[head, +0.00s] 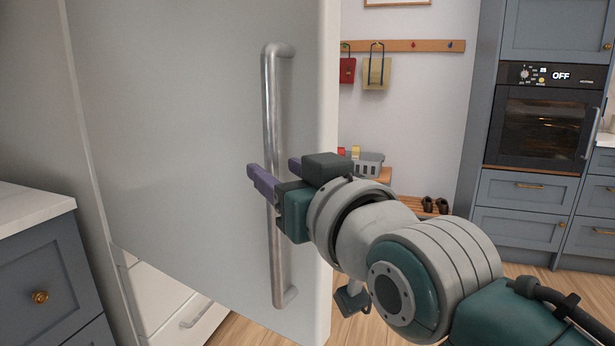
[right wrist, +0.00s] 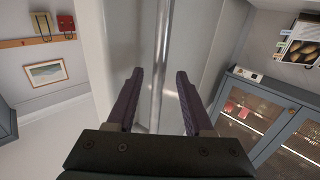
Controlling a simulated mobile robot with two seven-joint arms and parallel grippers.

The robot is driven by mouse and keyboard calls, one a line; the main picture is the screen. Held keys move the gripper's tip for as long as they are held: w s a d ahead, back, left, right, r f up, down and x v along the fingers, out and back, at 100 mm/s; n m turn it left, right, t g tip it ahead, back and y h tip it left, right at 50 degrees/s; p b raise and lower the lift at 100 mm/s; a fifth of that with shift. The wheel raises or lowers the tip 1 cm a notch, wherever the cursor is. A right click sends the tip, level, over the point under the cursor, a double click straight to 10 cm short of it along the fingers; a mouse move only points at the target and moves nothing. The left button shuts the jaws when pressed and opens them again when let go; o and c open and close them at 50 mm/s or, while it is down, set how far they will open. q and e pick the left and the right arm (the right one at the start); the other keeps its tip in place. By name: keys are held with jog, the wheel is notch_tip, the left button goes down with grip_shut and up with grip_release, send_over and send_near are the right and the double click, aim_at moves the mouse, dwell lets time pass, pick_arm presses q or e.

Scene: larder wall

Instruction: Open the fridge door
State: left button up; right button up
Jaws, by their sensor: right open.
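The fridge door (head: 185,130) is a large pale grey panel that fills the left of the head view. It stands swung out at an angle from the white fridge front, with its free edge on the right. Its long vertical metal bar handle (head: 279,260) is near that edge. My right gripper (head: 272,168) is open, with one purple finger on each side of the handle around its middle. In the right wrist view the handle (right wrist: 160,40) passes between the open fingers, with gaps showing on both sides. My left gripper is not in view.
A white drawer front (head: 190,308) shows below the door. A blue-grey cabinet (head: 38,265) with a pale worktop stands at the left. An oven (head: 542,125) is in the cabinets at the right. A bench with a grey basket (head: 368,165) is behind. Some wooden floor is clear.

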jog(key=v, duration=0.6)
jog(key=shift+s+p, duration=0.35)
jog(key=shift+d, duration=0.2)
jog(key=s+d+f+m+g+h+p, duration=0.15)
jog(key=s+d+g+h+p, duration=0.4)
jog(key=s+d, duration=0.6)
jog(key=s+d+f+m+g+h+p, duration=0.1)
jog(key=s+d+m+g+h+p, duration=0.15)
jog(key=s+d+g+p, duration=0.9)
jog(key=s+a+r+t+p, duration=0.1)
jog(key=a+r+t+p, duration=0.1)
jog(key=r+p, duration=1.4)
jog(key=s+a+r+t+p, duration=0.2)
jog(key=r+p, duration=1.5)
jog(key=r, duration=0.3)
jog(key=shift+a+r+t+h, duration=0.15)
jog(key=shift+t+h, duration=0.15)
jog(key=shift+t, duration=0.1)
